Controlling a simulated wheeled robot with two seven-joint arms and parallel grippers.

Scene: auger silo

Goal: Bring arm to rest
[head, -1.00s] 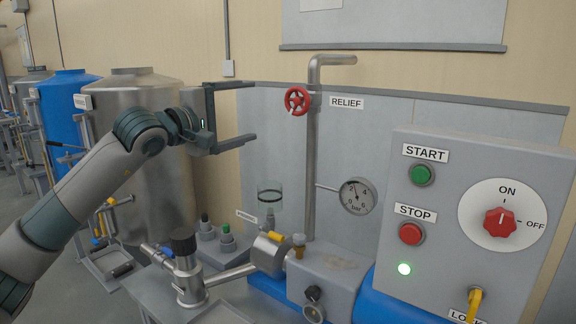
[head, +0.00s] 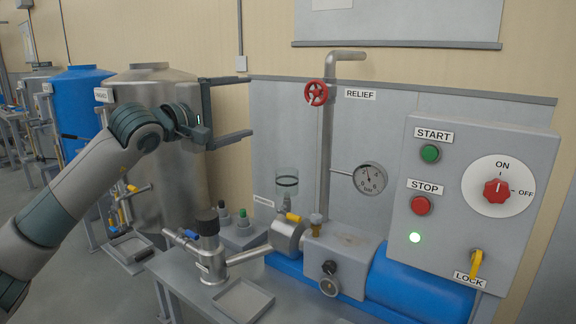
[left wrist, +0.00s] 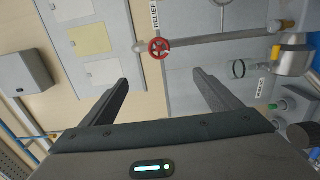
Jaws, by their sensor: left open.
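My left gripper (head: 250,108) is raised at the left of the head view, in front of a steel tank (head: 165,100). Its two fingers are apart with nothing between them. It is left of the red relief valve wheel (head: 316,93) and touches nothing that I can see. In the left wrist view the open fingers (left wrist: 160,88) frame bare wall and panel, and the red wheel (left wrist: 159,48) shows beyond them. My right gripper is in neither view.
A gauge (head: 370,178), pipework and a blue motor housing (head: 420,285) fill the lower middle.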

